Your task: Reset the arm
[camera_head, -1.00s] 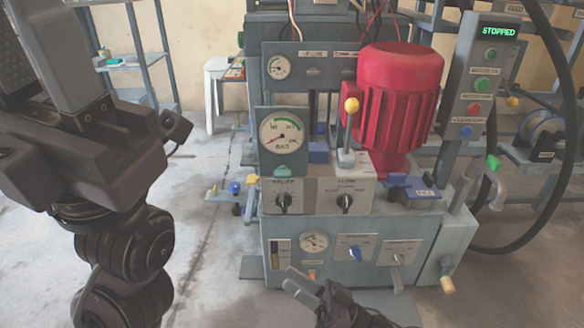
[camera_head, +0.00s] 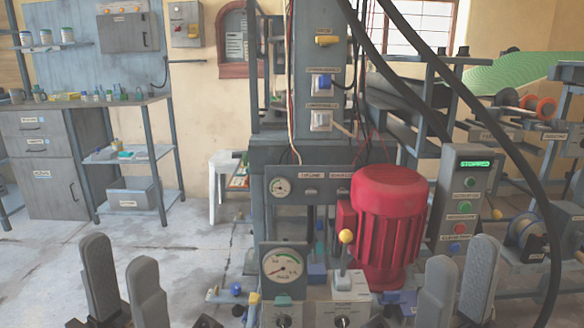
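My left gripper (camera_head: 124,276) is at the bottom left of the head view, its two grey fingers pointing up with a gap between them. It is open and empty, in front of bare floor. My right gripper (camera_head: 458,280) is at the bottom right, its two fingers also upright and apart, empty. It overlaps the lower right of the press machine in the picture. The press (camera_head: 300,172) stands between the grippers, with a red motor (camera_head: 388,215), a round dial gauge (camera_head: 282,268) and a yellow-knobbed lever (camera_head: 344,255). Its lower front is cut off by the picture edge.
A control box (camera_head: 461,208) with a lit green display stands right of the motor. Black hoses (camera_head: 500,130) hang across the right side. A workbench (camera_head: 75,110) with shelves and a white stool (camera_head: 222,185) stand at the left. The floor (camera_head: 170,250) at left is clear.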

